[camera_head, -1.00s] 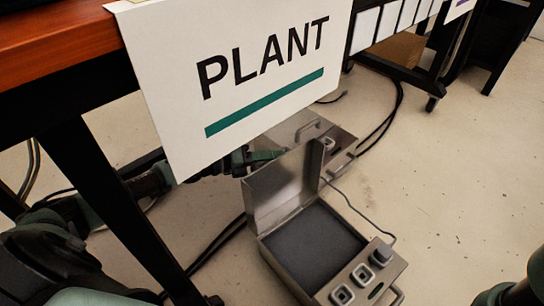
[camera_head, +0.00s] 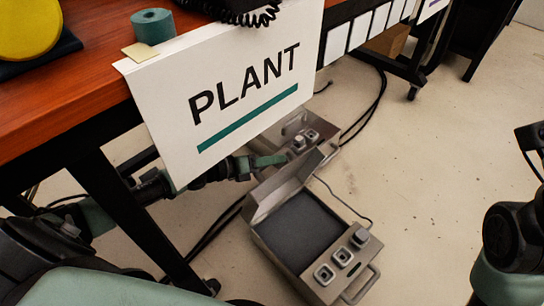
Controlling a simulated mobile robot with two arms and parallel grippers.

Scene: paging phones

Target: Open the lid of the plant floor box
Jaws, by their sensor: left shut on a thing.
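The plant floor box (camera_head: 345,262) is a grey metal case on the floor, with a dark inside, square buttons and a handle at its front. Its lid (camera_head: 278,192) stands raised from the far side, with the inside of the box in view. My left gripper (camera_head: 272,160) reaches in under the PLANT sign and is at the back of the lid's upper edge. It is shut on the lid; the fingertips are small and partly hidden. My right arm is at the right edge, and I cannot make out its gripper.
A white PLANT sign (camera_head: 240,95) hangs from the wooden desk (camera_head: 85,105) above my left arm. A second metal floor box (camera_head: 318,128) lies just behind the lid. Black cables cross the floor. Open floor lies to the right.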

